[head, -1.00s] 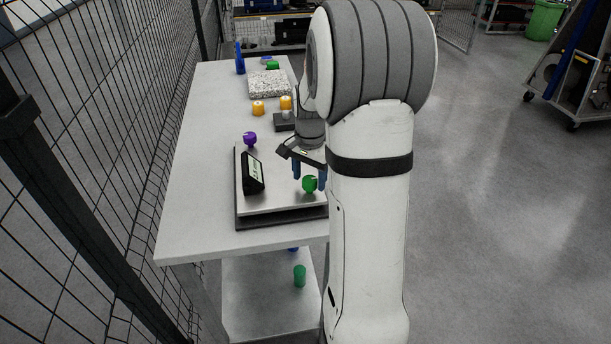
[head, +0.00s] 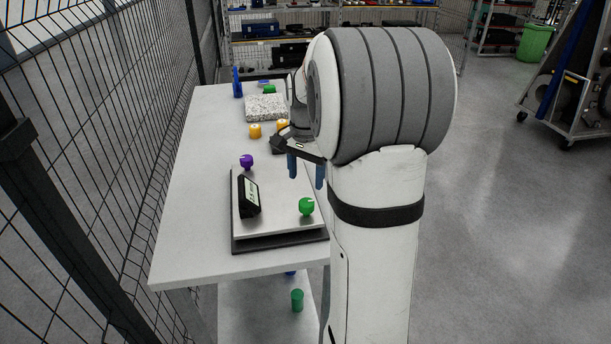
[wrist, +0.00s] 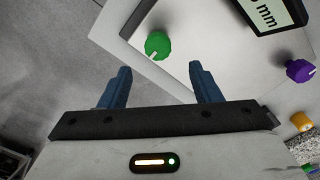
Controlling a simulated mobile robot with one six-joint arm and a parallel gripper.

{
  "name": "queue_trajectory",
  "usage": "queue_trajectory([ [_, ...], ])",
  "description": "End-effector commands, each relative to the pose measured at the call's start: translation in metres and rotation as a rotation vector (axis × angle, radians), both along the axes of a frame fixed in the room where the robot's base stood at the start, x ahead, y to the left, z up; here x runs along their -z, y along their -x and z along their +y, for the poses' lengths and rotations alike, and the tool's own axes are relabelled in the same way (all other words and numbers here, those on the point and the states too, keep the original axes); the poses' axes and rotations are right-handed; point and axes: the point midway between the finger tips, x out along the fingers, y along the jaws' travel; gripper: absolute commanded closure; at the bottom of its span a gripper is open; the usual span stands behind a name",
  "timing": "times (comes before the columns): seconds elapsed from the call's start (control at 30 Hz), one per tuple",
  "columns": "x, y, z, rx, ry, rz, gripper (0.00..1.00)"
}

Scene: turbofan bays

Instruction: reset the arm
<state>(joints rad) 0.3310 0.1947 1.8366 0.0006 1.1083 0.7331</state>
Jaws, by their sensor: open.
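My gripper (head: 306,171) is open and empty, with two blue fingers held apart above the bench. It also shows in the wrist view (wrist: 161,88), with nothing between the fingers. A green knob (head: 306,206) sits on the metal plate of a scale-like device (head: 275,222), below and nearer than my gripper in the head view. In the wrist view the green knob (wrist: 157,45) lies beyond the fingertips, apart from them. My arm hides part of the bench's right side.
The grey bench (head: 195,220) also holds a black display (head: 249,197), a purple knob (head: 247,161), an orange knob (head: 255,131) and a speckled block (head: 266,107). A mesh fence (head: 90,130) runs along the left. A green cylinder (head: 297,299) stands on the lower shelf.

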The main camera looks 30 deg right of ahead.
Motion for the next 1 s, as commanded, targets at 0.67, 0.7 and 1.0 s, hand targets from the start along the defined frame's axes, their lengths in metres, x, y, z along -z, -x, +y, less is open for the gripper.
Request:
queue_trajectory([
  [0.67,-0.026,0.089,0.09,-0.5,0.052,-0.112,0.43],
  [0.7,-0.026,0.102,0.099,-0.571,0.061,-0.128,0.43],
  [1.0,-0.01,0.182,0.143,-0.977,0.122,-0.21,0.43],
])
